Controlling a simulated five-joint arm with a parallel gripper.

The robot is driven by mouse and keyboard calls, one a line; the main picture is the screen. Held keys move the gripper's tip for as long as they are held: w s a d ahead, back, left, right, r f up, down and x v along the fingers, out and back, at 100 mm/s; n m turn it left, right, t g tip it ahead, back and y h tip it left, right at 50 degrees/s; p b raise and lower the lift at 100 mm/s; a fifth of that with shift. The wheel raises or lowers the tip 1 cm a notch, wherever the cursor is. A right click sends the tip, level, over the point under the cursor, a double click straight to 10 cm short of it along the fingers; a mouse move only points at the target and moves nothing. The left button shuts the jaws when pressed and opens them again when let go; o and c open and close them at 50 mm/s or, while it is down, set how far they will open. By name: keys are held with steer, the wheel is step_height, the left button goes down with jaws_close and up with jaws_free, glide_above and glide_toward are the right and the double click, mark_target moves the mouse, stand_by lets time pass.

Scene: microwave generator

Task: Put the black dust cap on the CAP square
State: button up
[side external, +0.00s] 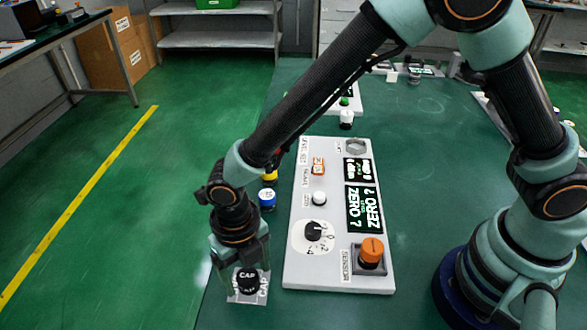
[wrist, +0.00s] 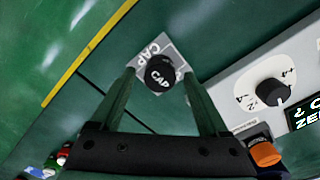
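My gripper (side external: 247,287) points down over the square. In the wrist view my gripper (wrist: 159,76) is open, with one finger on each side of the cap and a visible gap to each. The cap's underside is hidden.
The light grey instrument panel (side external: 300,270) lies right of the square. It carries a black dial (side external: 314,231), an orange cap (side external: 371,250) on the sensor and a dark display (side external: 364,208). Blue (side external: 267,198) and yellow (side external: 270,175) caps stand along its left side.

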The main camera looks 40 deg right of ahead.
mark_target(247, 276)
steer(key=shift+r, duration=0.1)
step_height(247, 276, up, 12)
steer(key=w+d+r+m+t, duration=0.1)
steer(key=w+d+r+m, duration=0.2)
steer(key=d+r+m, duration=0.45)
steer(key=s+d+r+m+t, duration=0.1)
steer(key=s+d+m+t, duration=0.1)
steer(key=d+m, duration=0.9)
steer(key=s+d+r+m+t, duration=0.2)
steer(key=d+m, duration=0.9)
steer(key=m, duration=0.6)
steer(key=shift+r+t, duration=0.3)
